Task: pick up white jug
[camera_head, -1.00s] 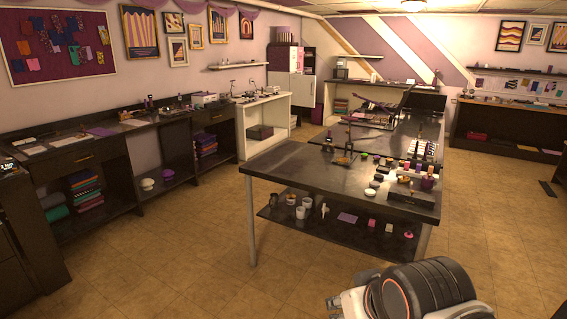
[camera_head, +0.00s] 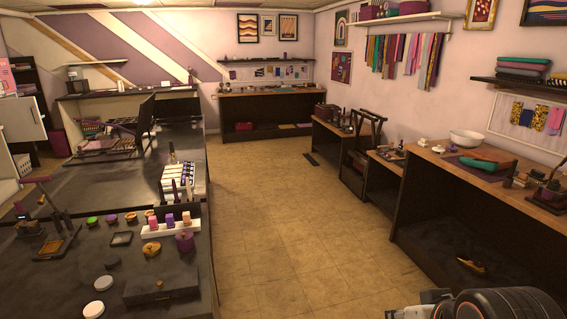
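I cannot make out a white jug for certain in this view. A white bowl (camera_head: 467,138) stands on the wooden-topped counter at the right. Small white items (camera_head: 422,142) sit near it, too small to tell their shape. My arm shows at the bottom right corner, with a dark rounded link and a grey jointed part (camera_head: 415,308) that may belong to my gripper. Its fingers are cut off or hidden, so I cannot see whether it is open or shut. It is far from the counter items.
A black table (camera_head: 110,265) fills the left, with jars, white lids (camera_head: 94,309) and a white rack of bottles (camera_head: 170,228) on it. The right counter (camera_head: 520,183) runs along the wall. Bare tiled floor (camera_head: 270,235) lies between them.

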